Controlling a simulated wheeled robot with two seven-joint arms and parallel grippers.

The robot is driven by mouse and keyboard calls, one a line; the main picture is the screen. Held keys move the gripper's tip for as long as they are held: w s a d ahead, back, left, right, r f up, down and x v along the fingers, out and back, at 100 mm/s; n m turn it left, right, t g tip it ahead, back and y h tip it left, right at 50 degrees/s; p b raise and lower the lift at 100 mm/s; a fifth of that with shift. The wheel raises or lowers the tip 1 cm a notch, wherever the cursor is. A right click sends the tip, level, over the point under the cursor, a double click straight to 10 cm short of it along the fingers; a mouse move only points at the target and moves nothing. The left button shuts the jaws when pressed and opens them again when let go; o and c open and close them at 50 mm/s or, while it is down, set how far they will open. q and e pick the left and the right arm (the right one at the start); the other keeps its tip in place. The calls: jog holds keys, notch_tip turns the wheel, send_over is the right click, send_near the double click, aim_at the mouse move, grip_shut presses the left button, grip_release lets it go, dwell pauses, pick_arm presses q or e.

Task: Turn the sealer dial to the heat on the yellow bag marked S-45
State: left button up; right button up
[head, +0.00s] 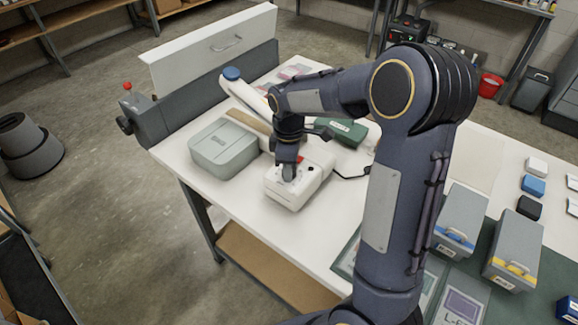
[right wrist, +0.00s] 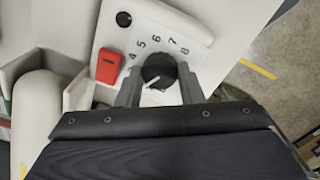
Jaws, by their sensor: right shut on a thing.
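The white sealer (head: 290,197) stands on the white table, with a red switch (right wrist: 108,66) on its panel. Its black dial (right wrist: 158,68) has printed numbers from 4 to 8 around its upper side. A pale line on the dial slants toward the lower left in the right wrist view. My right gripper (head: 288,175) reaches down onto the sealer. Its fingers are shut on the dial, one on each side, in the right wrist view (right wrist: 160,86). My left gripper is not in view. I cannot make out a yellow bag marked S-45.
A grey-green case (head: 222,148) stands left of the sealer, and a dark green box (head: 342,132) behind it. Grey boxes (head: 463,215) stand at the right. The table's front-left edge is near the sealer.

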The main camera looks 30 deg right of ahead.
jog(key=m, duration=0.5)
jog(key=shift+m, duration=0.3)
jog(key=m, duration=0.5)
jog(key=shift+m, duration=0.4)
jog(key=shift+r+m, duration=0.1)
jog(key=shift+m, duration=0.2)
jog(key=o, duration=1)
jog(key=shift+c, duration=0.2)
notch_tip(320, 180, up, 8)
jog(key=shift+f+b, duration=0.15)
jog(key=shift+b, duration=0.25)
jog(key=shift+s, duration=0.1)
